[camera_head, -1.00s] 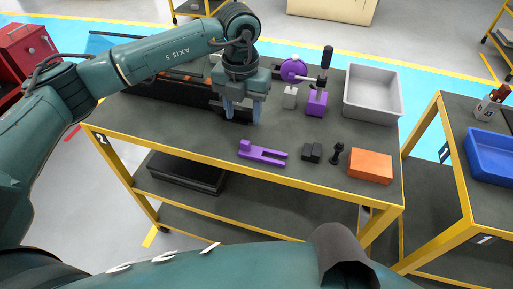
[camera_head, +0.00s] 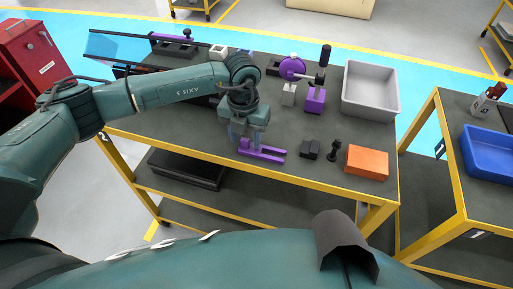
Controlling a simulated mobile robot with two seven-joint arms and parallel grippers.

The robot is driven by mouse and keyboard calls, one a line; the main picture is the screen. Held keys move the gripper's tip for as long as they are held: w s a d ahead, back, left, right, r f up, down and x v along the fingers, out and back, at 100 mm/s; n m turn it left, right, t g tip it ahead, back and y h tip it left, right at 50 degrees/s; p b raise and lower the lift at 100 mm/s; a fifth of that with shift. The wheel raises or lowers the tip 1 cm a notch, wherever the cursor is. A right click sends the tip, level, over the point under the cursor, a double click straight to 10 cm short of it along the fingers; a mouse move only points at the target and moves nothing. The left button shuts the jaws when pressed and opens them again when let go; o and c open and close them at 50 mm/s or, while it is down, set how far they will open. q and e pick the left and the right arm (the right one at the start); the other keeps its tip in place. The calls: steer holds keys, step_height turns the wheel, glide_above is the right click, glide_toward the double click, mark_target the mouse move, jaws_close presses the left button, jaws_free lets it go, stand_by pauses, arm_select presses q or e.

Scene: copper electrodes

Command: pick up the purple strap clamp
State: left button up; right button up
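The purple strap clamp (camera_head: 268,155) lies flat on the dark top of the table (camera_head: 206,143), near its front edge. My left gripper (camera_head: 246,142) points down over the left part of the clamp. Its two fingers are spread apart, and their tips are at or just above the clamp; I cannot tell whether they touch it. The gripper hides part of the clamp's left end. My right gripper is out of view.
Right of the clamp stand a small black block (camera_head: 310,150), a black peg (camera_head: 334,151) and an orange block (camera_head: 367,162). Behind are a purple toggle clamp (camera_head: 315,100) and a grey bin (camera_head: 371,112). A blue tray (camera_head: 489,168) sits on the right table.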

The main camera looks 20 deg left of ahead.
arm_select(q)
jaws_close()
steer(key=shift+r, duration=0.1)
stand_by(0.4)
